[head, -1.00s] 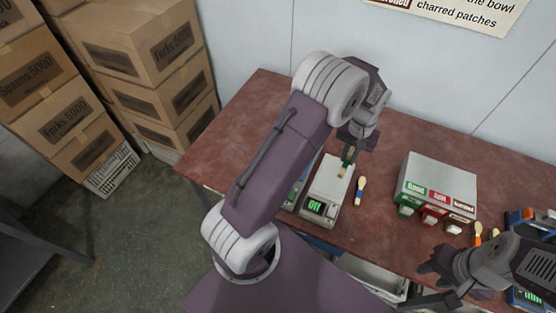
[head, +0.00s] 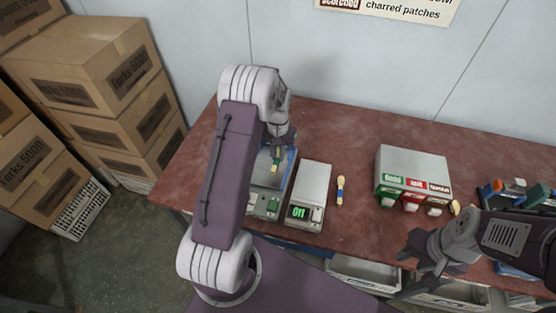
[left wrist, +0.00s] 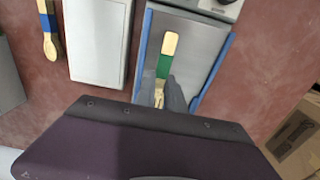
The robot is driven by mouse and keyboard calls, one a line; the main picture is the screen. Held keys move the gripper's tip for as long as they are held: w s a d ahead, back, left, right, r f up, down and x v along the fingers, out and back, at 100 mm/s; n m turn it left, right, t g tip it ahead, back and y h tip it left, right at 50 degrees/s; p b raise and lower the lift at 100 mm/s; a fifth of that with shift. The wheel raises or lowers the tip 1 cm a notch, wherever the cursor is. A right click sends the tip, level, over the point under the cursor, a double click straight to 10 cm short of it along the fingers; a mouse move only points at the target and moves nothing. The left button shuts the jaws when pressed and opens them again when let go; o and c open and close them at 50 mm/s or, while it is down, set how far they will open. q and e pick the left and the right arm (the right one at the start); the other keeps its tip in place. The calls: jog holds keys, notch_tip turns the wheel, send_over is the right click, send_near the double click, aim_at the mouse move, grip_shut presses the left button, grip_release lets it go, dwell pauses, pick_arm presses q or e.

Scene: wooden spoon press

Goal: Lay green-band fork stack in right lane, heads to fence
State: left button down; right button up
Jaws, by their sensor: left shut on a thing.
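The green-band fork stack (left wrist: 165,62) is pale wood with a green band. It is in my left gripper (head: 277,146), which is shut on it. The stack shows small below the gripper in the head view (head: 275,163). Gripper and stack are over a grey tray with blue side rails (left wrist: 145,45), left of the white scale (head: 314,180) in the head view. I cannot tell whether the stack touches the tray. In the left wrist view the rounded handle end points up the picture and the tined end is near the fingers. My right gripper (head: 412,266) is open and empty at the table's front edge.
A blue-band wooden spoon (head: 340,190) lies right of the scale. A grey box with green, red and dark labels (head: 413,168) stands farther right, with blue-and-orange items (head: 503,192) beyond it. Cartons (head: 110,75) are stacked on the floor at left. The red tabletop behind is clear.

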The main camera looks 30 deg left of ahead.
aim_at(278, 156)
pick_arm(q)
jog(key=shift+f, duration=0.15)
notch_tip(278, 156, down, 3)
jog(key=shift+s+r+p, duration=0.1)
jog(key=shift+s+p, duration=0.05)
jog(key=shift+p, duration=0.2)
jog(key=shift+a+f, duration=0.1)
jog(key=shift+f, duration=0.3)
jog(key=shift+f, duration=0.1)
jog(key=shift+f, duration=0.25)
jog(key=c, duration=1.4)
grip_release()
